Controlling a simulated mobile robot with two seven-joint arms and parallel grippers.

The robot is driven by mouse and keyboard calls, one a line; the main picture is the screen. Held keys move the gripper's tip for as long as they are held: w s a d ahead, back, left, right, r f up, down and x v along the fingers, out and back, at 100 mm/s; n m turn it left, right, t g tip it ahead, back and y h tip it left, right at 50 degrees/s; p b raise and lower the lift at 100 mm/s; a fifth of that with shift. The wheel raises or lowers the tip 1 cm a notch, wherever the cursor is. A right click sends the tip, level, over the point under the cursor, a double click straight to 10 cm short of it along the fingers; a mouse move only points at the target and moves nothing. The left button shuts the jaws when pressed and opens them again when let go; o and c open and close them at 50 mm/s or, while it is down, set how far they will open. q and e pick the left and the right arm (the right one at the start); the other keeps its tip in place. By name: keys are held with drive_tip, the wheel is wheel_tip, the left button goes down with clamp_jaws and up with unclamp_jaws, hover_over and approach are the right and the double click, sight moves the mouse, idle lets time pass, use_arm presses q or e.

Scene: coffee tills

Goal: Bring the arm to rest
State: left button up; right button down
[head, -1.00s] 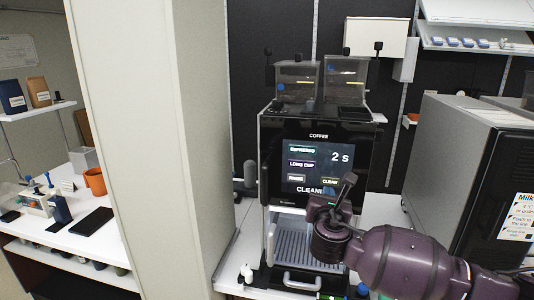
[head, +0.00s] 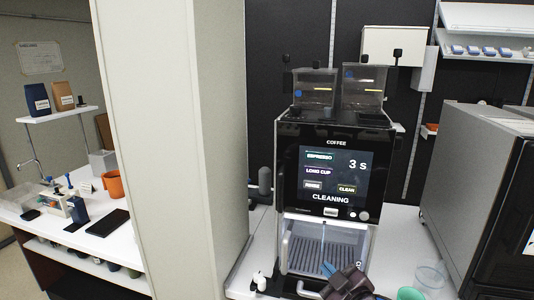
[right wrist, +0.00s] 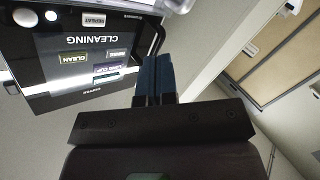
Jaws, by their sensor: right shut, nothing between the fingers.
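My right gripper (head: 328,268) is low in the head view, in front of the coffee machine's drip tray, with only its tip and wrist showing at the bottom edge. In the right wrist view its dark blue fingers (right wrist: 154,78) are together, with nothing between them. The black coffee machine (head: 290,170) stands upright on the white counter. Its screen (head: 333,177) reads "CLEANING" and "3 s"; the screen also shows upside down in the right wrist view (right wrist: 85,60). The fingers are apart from the machine as far as I can tell. My left gripper is not in view.
A pale pillar (head: 170,150) stands left of the machine. A large grey appliance (head: 465,170) stands to the right. A clear cup (head: 431,275) is on the counter at lower right. A side counter (head: 95,245) at left holds an orange mug (head: 113,184).

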drive_tip(key=s+d+f+m+g+h, duration=0.1)
drive_tip(key=s+d+f+m+h, duration=0.1)
drive_tip(key=s+f, duration=0.6)
drive_tip(key=s+d+f+m+g+h+b, duration=0.1)
drive_tip(key=s+d+f+m+h, duration=0.1)
drive_tip(key=s+d+f+m, duration=0.2)
drive_tip(key=s+d+f+m+g+h, duration=0.2)
drive_tip(key=s+d+f, duration=0.5)
drive_tip(key=s+f, duration=0.4)
drive_tip(key=shift+s+d+f+m, duration=0.2)
drive_tip(key=shift+s+f+m, duration=0.1)
drive_tip(key=shift+s+m, duration=0.8)
